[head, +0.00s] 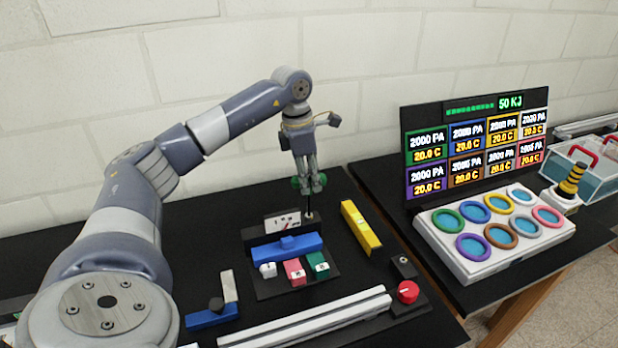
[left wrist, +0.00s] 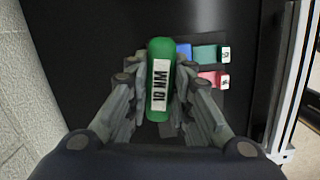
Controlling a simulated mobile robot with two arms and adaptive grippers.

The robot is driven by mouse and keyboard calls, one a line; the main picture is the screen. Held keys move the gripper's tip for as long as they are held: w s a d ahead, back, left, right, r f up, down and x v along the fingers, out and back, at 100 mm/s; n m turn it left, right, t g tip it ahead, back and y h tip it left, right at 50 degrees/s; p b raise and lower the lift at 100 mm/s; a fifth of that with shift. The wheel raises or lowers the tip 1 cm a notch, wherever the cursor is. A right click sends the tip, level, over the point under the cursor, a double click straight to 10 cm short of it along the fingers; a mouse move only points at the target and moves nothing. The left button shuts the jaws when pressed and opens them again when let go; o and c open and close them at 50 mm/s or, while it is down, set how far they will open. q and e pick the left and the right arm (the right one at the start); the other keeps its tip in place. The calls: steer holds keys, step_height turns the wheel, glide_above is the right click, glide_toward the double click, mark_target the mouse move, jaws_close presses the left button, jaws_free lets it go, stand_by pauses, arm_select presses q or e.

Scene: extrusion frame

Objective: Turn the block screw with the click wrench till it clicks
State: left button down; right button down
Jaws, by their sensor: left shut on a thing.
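My left gripper (head: 309,186) is shut on the green click wrench (head: 296,183), whose thin dark shaft points down. In the left wrist view the wrench's green handle (left wrist: 153,50) lies between the fingers (left wrist: 160,105), with a white label reading 10 NM. Below the shaft is a small grey post (head: 309,216) beside a light labelled plate (head: 282,222). The shaft's tip seems to be at or just above this post; contact cannot be told. No screw head is clearly visible. My right gripper is not in view.
A blue bar (head: 287,247) stands in front, with white, pink and green (head: 317,261) blocks before it. A yellow bar (head: 361,228) lies to the right. A red knob (head: 408,291) and pale extrusion rails (head: 305,316) are nearer. A display panel (head: 404,150) stands at right.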

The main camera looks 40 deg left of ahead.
arm_select(q)
steer(key=shift+f, duration=0.55)
stand_by(0.6)
steer(key=shift+m, duration=0.3)
steer(key=shift+m, duration=0.5)
steer(key=shift+m+g+p, duration=0.3)
steer(key=shift+m+p, duration=0.1)
steer(key=shift+m, duration=0.4)
steer(key=shift+m, duration=0.4)
steer(key=shift+f+m, duration=0.1)
steer(key=shift+m, duration=0.2)
steer(key=shift+p, duration=0.35)
